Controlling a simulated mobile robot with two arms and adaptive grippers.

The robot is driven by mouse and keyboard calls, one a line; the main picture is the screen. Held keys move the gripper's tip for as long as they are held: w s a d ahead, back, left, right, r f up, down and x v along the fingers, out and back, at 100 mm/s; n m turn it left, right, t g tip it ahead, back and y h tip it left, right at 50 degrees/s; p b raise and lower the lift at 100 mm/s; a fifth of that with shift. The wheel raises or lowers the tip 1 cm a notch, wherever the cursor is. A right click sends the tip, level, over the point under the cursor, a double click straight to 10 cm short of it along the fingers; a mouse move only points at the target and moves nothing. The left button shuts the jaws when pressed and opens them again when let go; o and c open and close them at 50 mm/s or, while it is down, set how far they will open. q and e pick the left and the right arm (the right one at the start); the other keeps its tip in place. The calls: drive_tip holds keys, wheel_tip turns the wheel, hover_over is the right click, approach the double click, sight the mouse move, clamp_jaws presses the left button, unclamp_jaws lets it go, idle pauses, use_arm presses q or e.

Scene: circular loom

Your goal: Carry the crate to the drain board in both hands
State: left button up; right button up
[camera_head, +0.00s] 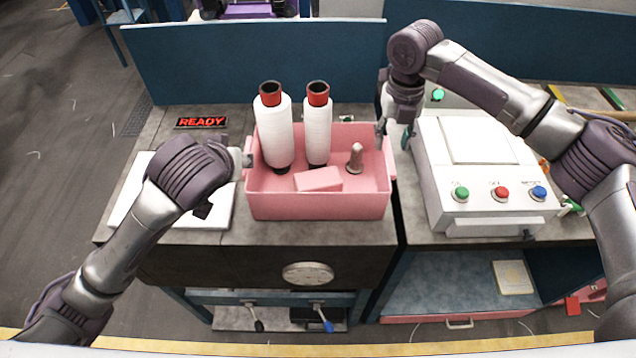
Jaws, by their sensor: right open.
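The pink crate (320,207) stands on the grey worktop in the middle. It holds two white yarn cones (274,135) with red tops, a pink block (318,180) and a small brownish peg (355,158). My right gripper (393,133) is open at the crate's right end, pointing down by the rim; I cannot tell if it touches. My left gripper (240,159) is at the crate's left end; my wrist hides most of its fingers. A flat white board (213,212), perhaps the drain board, lies left of the crate, partly under my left arm.
A white control box (482,170) with coloured buttons stands close to the right of the crate. A blue panel (255,62) rises behind the worktop. A red READY sign (201,122) is at the back left. A dial (307,273) is on the front face.

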wheel_tip(320, 180, up, 7)
drive_tip(key=shift+f, duration=0.15)
idle(0.6)
